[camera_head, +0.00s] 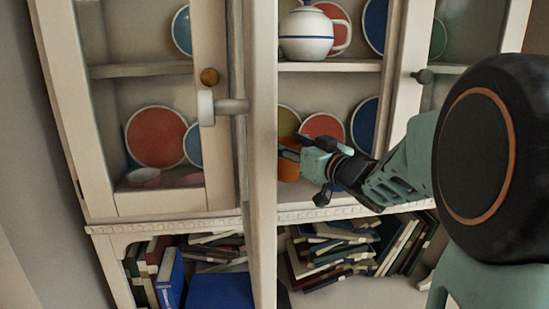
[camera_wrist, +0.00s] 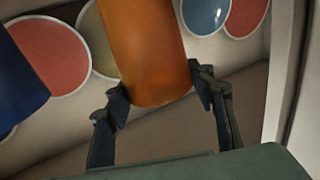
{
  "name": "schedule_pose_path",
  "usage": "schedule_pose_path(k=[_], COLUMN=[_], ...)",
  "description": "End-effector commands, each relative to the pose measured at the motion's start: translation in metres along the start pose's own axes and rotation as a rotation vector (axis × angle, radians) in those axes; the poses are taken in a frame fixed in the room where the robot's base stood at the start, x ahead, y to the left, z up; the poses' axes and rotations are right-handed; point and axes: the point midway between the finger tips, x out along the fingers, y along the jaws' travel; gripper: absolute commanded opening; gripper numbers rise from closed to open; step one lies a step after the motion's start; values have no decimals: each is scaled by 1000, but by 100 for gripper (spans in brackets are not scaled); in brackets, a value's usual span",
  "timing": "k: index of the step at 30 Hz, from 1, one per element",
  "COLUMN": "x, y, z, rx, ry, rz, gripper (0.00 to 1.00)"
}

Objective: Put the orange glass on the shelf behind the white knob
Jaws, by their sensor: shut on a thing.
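The orange glass (camera_head: 288,166) is inside the middle section of the cabinet, at the lower shelf, partly hidden by the edge of the open door and by my gripper. My gripper (camera_head: 301,160) reaches in from the right and is shut on it. In the wrist view the glass (camera_wrist: 155,50) stands tilted in the picture between the two fingers (camera_wrist: 163,95); its top is out of frame. The white knob (camera_head: 206,108) sticks out leftward from the open door (camera_head: 262,130), seen nearly edge-on. I cannot tell whether the glass touches the shelf.
A blue object (camera_wrist: 18,85) stands left of the glass in the wrist view, with plates (camera_wrist: 52,55) leaning behind. A white teapot (camera_head: 308,35) is on the upper shelf (camera_head: 330,66). A left door has a brown knob (camera_head: 209,76); a right one has a dark knob (camera_head: 422,76).

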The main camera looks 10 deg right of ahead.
Motion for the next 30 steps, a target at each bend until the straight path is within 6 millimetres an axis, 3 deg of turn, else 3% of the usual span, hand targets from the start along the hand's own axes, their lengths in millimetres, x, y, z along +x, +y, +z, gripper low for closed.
schedule_pose_path(k=[6, 19, 20, 24, 30], x=[0, 0, 0, 0, 0], y=[0, 0, 0, 0, 0], z=[31, 38, 37, 36, 36], rx=[3, 0, 0, 0, 0], ry=[-2, 0, -1, -1, -1], rz=[0, 0, 0, 0, 0], gripper=[5, 5, 53, 68, 68])
